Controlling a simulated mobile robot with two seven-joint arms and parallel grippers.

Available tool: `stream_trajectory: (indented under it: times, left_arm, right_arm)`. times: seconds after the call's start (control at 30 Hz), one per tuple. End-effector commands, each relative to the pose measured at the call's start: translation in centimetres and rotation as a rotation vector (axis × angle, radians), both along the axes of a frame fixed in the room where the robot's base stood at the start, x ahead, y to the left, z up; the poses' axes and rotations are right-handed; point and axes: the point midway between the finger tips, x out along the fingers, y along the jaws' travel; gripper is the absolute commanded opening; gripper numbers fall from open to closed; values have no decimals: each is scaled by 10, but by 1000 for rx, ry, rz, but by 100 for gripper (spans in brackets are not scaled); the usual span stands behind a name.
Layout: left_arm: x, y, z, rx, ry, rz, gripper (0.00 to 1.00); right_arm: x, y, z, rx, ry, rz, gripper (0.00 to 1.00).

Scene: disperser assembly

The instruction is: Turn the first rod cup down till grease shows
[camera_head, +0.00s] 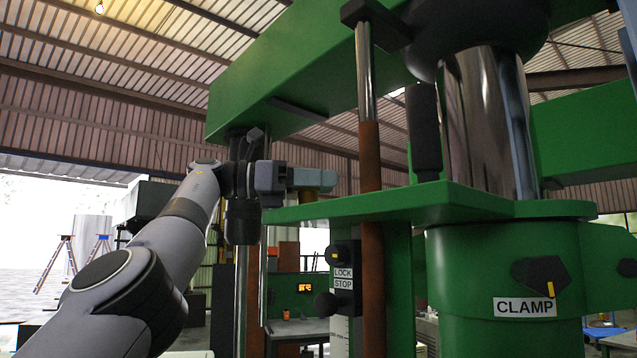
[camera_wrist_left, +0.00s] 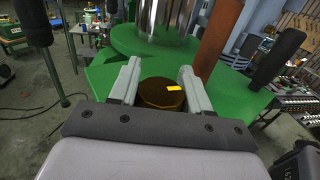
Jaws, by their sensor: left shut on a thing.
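The grease cup (camera_wrist_left: 160,93), brown and round with a small yellow mark on top, sits at the edge of the green plate in the left wrist view. My left gripper (camera_wrist_left: 161,82) is shut on it, with one finger on each side. In the head view, my left gripper (camera_head: 312,181) reaches in from the left, just above the green plate (camera_head: 400,204). The cup is mostly hidden there behind the fingers. I cannot make out any grease around it. My right gripper is in neither view.
A brown and chrome rod (camera_head: 369,150) stands just right of my left gripper. A black handle (camera_head: 425,130) rises from the plate. The LOCK/STOP panel (camera_head: 344,279) is below, and the CLAMP knob (camera_head: 541,277) is at right. A chrome column (camera_head: 485,120) stands behind.

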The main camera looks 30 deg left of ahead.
Motion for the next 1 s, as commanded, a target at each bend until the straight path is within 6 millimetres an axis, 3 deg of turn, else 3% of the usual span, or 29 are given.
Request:
stream_trajectory:
  times: [0.37, 0.4, 0.43, 0.77, 1.0]
  left_arm:
    - [0, 1, 1, -2, 0, 1, 17]
    - [0, 1, 1, -2, 0, 1, 57]
    - [0, 1, 1, -2, 0, 1, 67]
    - [-1, 2, 0, -1, 0, 1, 68]
    - [-22, 28, 0, -4, -3, 2, 68]
  right_arm:
    - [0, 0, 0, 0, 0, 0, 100]
    - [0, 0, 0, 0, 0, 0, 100]
    - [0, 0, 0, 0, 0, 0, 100]
    - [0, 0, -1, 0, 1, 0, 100]
    - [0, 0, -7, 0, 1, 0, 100]
